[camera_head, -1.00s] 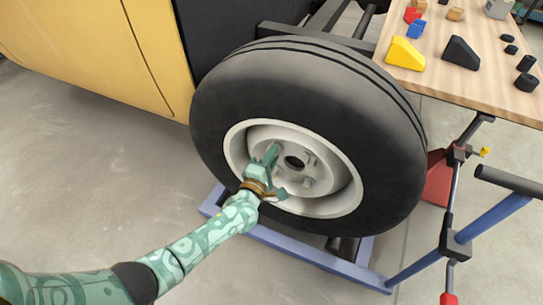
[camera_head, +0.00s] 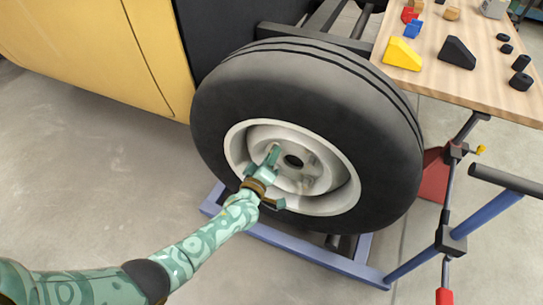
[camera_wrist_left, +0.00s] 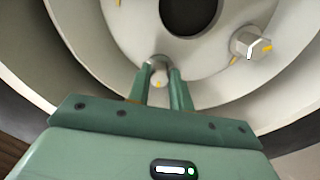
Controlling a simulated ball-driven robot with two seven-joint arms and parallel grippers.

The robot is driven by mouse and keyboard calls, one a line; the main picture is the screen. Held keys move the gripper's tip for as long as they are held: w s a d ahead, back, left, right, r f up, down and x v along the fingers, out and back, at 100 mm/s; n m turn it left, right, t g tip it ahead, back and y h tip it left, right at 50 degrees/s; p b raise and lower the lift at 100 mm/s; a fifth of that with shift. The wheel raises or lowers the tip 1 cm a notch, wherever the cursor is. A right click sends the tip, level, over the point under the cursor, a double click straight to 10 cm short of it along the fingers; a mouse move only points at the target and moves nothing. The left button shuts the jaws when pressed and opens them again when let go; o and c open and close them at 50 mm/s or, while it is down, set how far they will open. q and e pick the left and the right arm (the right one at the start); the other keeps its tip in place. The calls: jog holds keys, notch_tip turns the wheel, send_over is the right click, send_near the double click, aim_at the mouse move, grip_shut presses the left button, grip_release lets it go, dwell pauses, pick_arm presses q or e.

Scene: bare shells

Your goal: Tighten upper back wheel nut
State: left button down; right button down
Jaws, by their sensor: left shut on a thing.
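The wheel (camera_head: 310,100) has a black tire and a pale rim, and stands upright beside the yellow body. Its hub has a dark central hole. My left gripper (camera_head: 275,178) reaches in from the lower left to the left side of the hub. In the left wrist view its two green fingers (camera_wrist_left: 160,84) are shut on a small grey nut (camera_wrist_left: 158,74) with a yellow mark. Another wheel nut (camera_wrist_left: 250,43) with yellow marks sits right of it on the hub. I cannot tell which nut is the upper back one. My right gripper is out of view.
A yellow body panel (camera_head: 95,50) is at the left. A blue frame (camera_head: 310,255) lies below the wheel. A wooden table (camera_head: 475,80) with colored blocks and black pieces stands at the right, near a blue bar (camera_head: 490,218). The floor at lower left is clear.

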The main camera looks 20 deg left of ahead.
pick_arm(q)
jog(key=shift+s+f, duration=0.1)
jog(key=shift+f, duration=0.05)
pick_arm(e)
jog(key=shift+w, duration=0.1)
pick_arm(q)
jog(key=c, duration=1.3)
grip_release()
jog(key=shift+o, duration=0.2)
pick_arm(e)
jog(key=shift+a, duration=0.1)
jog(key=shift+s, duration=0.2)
pick_arm(q)
jog(key=s+p, duration=0.6)
jog(key=s, duration=1)
jog(key=shift+a, duration=0.25)
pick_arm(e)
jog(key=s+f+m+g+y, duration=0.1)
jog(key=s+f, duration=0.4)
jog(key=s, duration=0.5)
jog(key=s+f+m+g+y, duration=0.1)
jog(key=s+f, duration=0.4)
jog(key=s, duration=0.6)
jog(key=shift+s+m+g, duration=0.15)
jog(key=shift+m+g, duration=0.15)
